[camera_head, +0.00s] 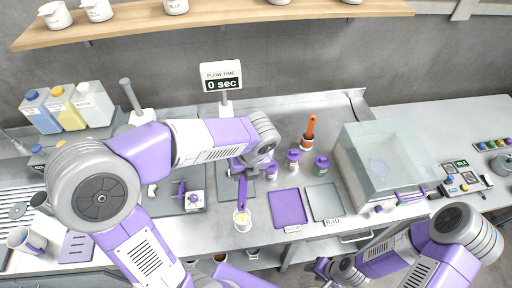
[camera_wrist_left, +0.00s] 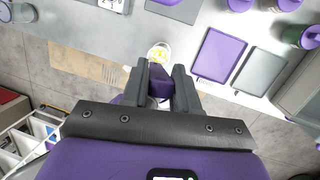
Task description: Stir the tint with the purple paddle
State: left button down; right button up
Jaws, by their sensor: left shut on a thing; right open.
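My left gripper (camera_head: 241,172) is shut on the purple paddle (camera_head: 242,196), which points down toward a small white cup (camera_head: 242,226) with yellow tint inside. The paddle's low end overlaps the cup's rim in the head view; I cannot tell whether it touches the tint. In the left wrist view the gripper (camera_wrist_left: 160,82) has the purple paddle (camera_wrist_left: 157,84) between its dark fingers. The cup (camera_wrist_left: 159,54) shows just beyond them. My right gripper (camera_head: 325,268) is open, low at the front, away from the cup.
A purple tray (camera_head: 289,207) and a grey tray (camera_head: 324,202) lie right of the cup. A glass-topped box (camera_head: 385,160) is at right. The cup is near the counter's front edge.

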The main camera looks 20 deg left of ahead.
pick_arm(q)
jog(key=shift+w, duration=0.15)
jog(key=shift+s+f, duration=0.1)
jog(key=shift+s, duration=0.3)
jog(key=shift+s+f+b, duration=0.1)
jog(key=shift+f+b, duration=0.1)
jog(key=shift+b, duration=0.25)
jog(key=shift+f+b, duration=4.7)
jog(key=shift+f, duration=1.35)
pick_arm(e)
notch_tip(320, 180, down, 10)
jog(key=shift+s, duration=0.25)
pick_arm(q)
jog(key=shift+d, duration=0.15)
pick_arm(e)
jog(key=shift+r, duration=0.1)
